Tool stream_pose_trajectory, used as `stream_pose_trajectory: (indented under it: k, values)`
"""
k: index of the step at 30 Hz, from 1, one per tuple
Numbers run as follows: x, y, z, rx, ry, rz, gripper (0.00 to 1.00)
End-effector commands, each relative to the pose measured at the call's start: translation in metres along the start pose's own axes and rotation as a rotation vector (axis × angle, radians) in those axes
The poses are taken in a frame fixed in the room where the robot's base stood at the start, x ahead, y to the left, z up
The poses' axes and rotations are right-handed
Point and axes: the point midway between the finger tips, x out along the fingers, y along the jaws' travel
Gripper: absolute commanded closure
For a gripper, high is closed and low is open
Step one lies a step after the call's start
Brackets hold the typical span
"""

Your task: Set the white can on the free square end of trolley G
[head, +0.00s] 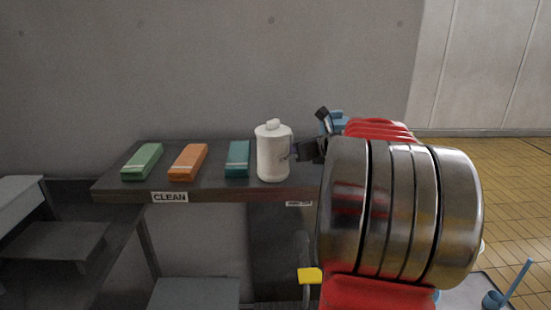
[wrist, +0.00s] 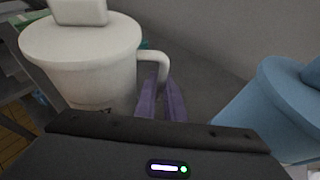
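The white can (head: 273,155) is upright at the right part of the dark shelf, its handle turned right towards my arm. I cannot tell whether its base touches the shelf. In the wrist view the can (wrist: 85,60) fills the upper left, with its lid knob and handle showing. My gripper (head: 300,152) is at the handle; its purple fingers (wrist: 160,92) stand close together with the handle between them, and look shut on it. No trolley marked G can be made out.
The shelf (head: 220,190), labelled CLEAN, also bears a green box (head: 142,161), an orange box (head: 188,161) and a teal box (head: 237,158). A blue can (wrist: 275,105) stands close right of my gripper. A grey wall is behind. Tiled floor (head: 510,190) is open at right.

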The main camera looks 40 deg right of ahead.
Motion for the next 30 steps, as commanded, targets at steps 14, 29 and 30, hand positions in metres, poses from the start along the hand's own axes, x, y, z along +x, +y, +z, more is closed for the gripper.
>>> stream_pose_trajectory:
  k: [14,29,30]
  values:
    - [0.000,0.000,0.001,0.000,-0.001,0.000,1.00]
    - [-0.015,0.000,0.036,-0.003,-0.003,0.000,1.00]
    - [-0.018,0.000,0.043,-0.005,-0.003,-0.001,1.00]
